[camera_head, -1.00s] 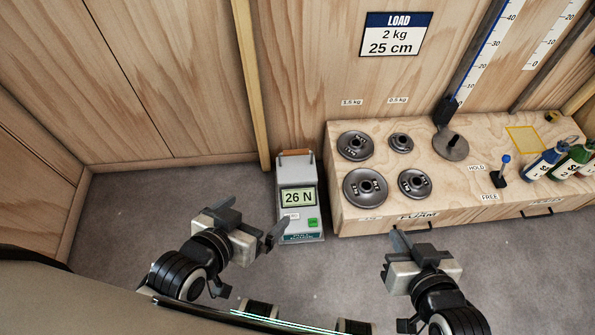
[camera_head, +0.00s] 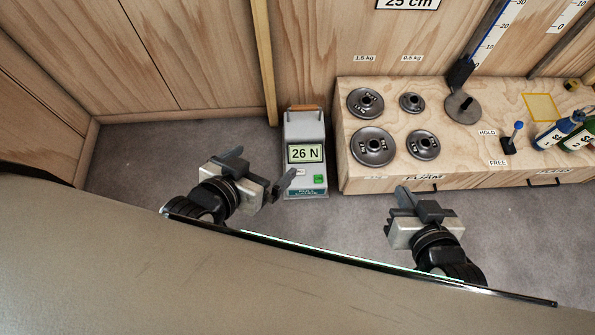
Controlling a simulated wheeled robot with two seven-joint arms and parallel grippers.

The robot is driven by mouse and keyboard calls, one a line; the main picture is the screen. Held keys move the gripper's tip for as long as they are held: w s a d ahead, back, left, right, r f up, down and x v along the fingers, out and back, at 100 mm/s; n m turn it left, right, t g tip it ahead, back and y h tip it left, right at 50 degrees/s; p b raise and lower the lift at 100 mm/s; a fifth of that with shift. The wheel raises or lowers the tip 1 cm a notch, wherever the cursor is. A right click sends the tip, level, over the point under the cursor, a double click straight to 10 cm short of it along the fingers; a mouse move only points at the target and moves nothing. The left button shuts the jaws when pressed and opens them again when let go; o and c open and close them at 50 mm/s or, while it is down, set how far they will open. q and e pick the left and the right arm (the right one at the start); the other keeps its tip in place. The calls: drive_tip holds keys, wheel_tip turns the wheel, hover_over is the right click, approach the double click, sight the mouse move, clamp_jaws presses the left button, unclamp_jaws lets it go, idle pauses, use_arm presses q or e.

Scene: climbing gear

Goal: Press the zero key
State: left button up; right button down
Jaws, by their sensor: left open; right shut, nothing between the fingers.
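A grey meter with a handle (camera_head: 304,128) stands on the floor beside the wooden bench, and its display (camera_head: 305,153) reads 26 N. A green key (camera_head: 319,179) sits low on its front, with a small white label to its left too small to read; I cannot confirm that this is the zero key. My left gripper (camera_head: 263,168) is open and empty, its right finger close to the meter's lower left edge in the picture. Whether it touches the meter is unclear. My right gripper (camera_head: 403,192) is shut and empty, in front of the bench, right of the meter.
The wooden bench (camera_head: 464,174) carries several dark weight discs (camera_head: 373,146), a blue-knobbed lever (camera_head: 515,132) between HOLD and FREE labels, and bottles (camera_head: 557,133) at right. A wooden post (camera_head: 264,65) rises behind the meter. Grey floor (camera_head: 130,158) is clear at left.

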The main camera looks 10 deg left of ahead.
use_arm(q)
clamp_jaws()
idle(0.4)
idle(1.4)
